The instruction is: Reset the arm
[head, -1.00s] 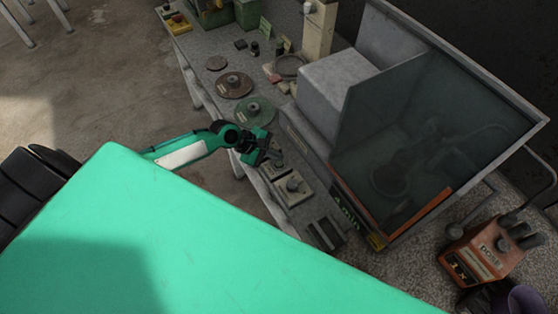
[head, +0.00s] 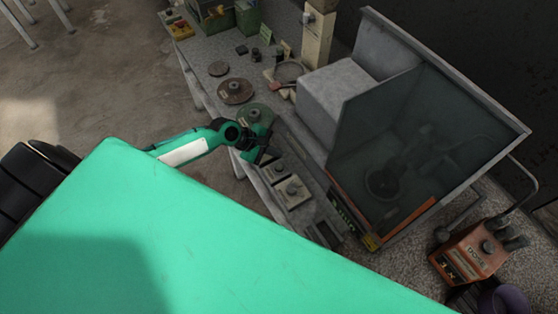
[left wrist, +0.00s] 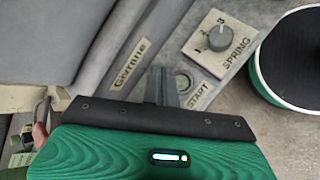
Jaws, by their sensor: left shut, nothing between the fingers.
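My left arm, green and white with dark joints, reaches in from the left over the near edge of the workbench in the head view. Its gripper (head: 265,158) is near the green disc and the knob plates. In the left wrist view the two grey fingers (left wrist: 162,84) are together with nothing between them. They appear over the panel beside a round button marked START (left wrist: 183,83). I cannot tell the gap to the panel. My right gripper is not in view.
The workbench (head: 222,104) carries a green disc (head: 256,112), a brown disc (head: 235,91) and a knob plate (head: 292,190). A grey cabinet with a dark clear shield (head: 410,130) stands right of the gripper. An orange box (head: 470,252) is at lower right. Open floor (head: 110,90) lies left.

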